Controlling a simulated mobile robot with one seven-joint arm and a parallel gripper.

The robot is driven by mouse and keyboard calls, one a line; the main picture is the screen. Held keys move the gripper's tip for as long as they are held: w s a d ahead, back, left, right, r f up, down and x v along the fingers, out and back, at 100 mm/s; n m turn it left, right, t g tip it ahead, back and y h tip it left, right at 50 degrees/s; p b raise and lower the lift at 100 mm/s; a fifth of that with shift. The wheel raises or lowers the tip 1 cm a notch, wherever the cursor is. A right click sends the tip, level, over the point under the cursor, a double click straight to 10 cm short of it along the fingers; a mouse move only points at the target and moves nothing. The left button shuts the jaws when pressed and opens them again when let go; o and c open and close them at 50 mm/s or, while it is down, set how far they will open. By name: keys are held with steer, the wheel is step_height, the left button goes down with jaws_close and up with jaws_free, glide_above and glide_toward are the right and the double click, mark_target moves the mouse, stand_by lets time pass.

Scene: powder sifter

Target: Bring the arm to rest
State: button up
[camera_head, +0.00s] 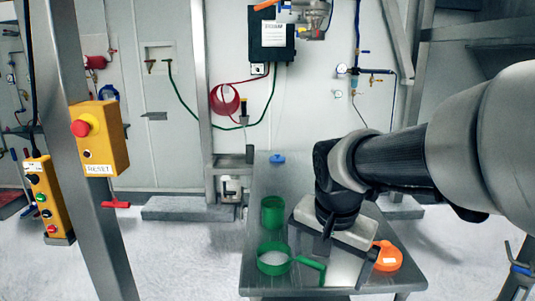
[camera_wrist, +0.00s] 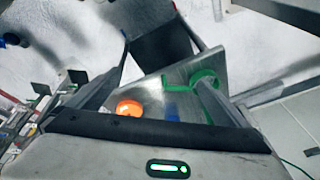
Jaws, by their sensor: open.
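My gripper (camera_head: 347,262) hangs over the front of the steel table (camera_head: 330,281), its two fingers spread apart with nothing seen between them. In the wrist view my gripper (camera_wrist: 160,72) also shows its fingers wide apart. A round green sifter-like piece (camera_head: 272,262) with a handle sits on the table, left of my gripper. A green cup (camera_head: 272,212) stands behind it. An orange rounded piece (camera_head: 387,257) lies to the right of my gripper. Part of the tabletop is hidden behind my gripper and arm.
A small blue piece (camera_head: 277,158) sits at the table's far end. A steel post with a yellow button box (camera_head: 99,138) stands at the left. A black-fronted box (camera_head: 270,36) and hoses hang on the back wall. The floor left of the table is clear.

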steer(key=s+d+r+n+t+p, duration=0.2)
steer(key=s+r+n+p, duration=0.4)
steer(key=s+r, duration=0.5)
steer(key=shift+s+d+n+y+p, duration=0.2)
steer(key=shift+s+n+y+p, duration=0.15)
steer(key=shift+s+p, duration=0.6)
